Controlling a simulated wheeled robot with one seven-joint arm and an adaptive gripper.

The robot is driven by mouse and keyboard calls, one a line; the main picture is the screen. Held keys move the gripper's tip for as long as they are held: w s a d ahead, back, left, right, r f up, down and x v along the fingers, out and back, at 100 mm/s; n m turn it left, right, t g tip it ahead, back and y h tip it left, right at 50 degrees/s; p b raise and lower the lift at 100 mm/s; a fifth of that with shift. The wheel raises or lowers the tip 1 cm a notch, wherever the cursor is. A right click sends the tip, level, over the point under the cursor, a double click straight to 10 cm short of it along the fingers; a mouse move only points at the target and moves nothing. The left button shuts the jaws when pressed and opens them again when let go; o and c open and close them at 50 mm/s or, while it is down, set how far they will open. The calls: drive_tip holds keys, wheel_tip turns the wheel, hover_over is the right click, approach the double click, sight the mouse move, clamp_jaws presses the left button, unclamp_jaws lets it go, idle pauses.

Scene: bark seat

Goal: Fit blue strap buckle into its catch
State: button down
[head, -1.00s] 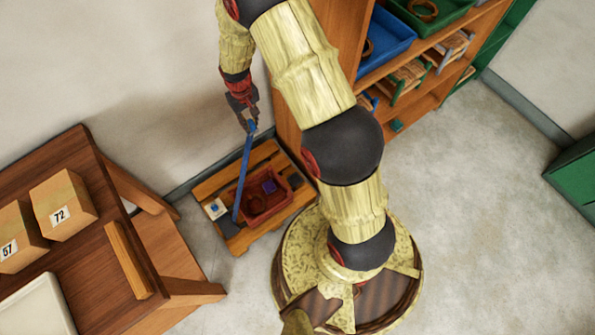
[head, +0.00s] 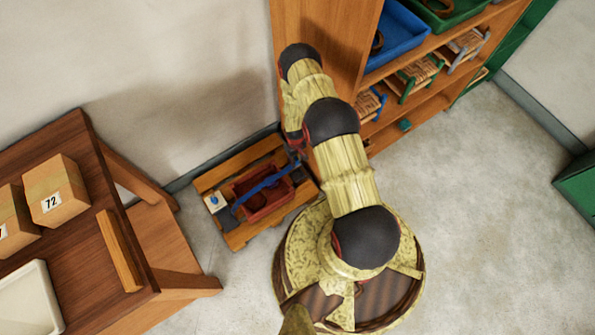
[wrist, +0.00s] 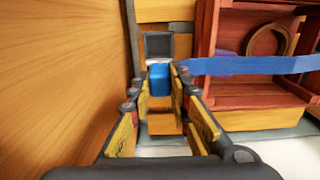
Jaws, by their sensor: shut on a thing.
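My gripper (wrist: 161,82) is shut on the blue strap buckle (wrist: 160,80), which sits between its fingertips in the wrist view. The blue strap (wrist: 255,65) runs to the right from there, across a red crate (wrist: 207,30). A dark grey square piece with a pale lower edge (wrist: 159,46), seemingly the catch, lies just beyond the buckle; a gap or contact cannot be told. In the head view the strap (head: 262,186) slants over the crate from its left end up to my gripper (head: 296,158), which is partly hidden by my arm.
The crate stands on a wooden pallet (head: 236,238) on the floor. A white card with blue (head: 214,203) lies at its left. A wooden shelf side (wrist: 60,60) rises close at the left in the wrist view. A table with boxes (head: 55,190) stands left; open floor is right.

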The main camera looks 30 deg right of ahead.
drive_tip(key=b, duration=0.3)
hover_over(298, 176)
wheel_tip(298, 176, down, 8)
drive_tip(key=shift+a+f+b, duration=0.1)
drive_tip(key=shift+f+b, duration=0.7)
drive_tip(key=shift+f, duration=1.5)
drive_tip(key=shift+f, duration=0.25)
drive_tip(key=c, duration=1.7)
unclamp_jaws()
drive_tip(key=shift+f, duration=0.1)
drive_tip(key=shift+o, duration=0.2)
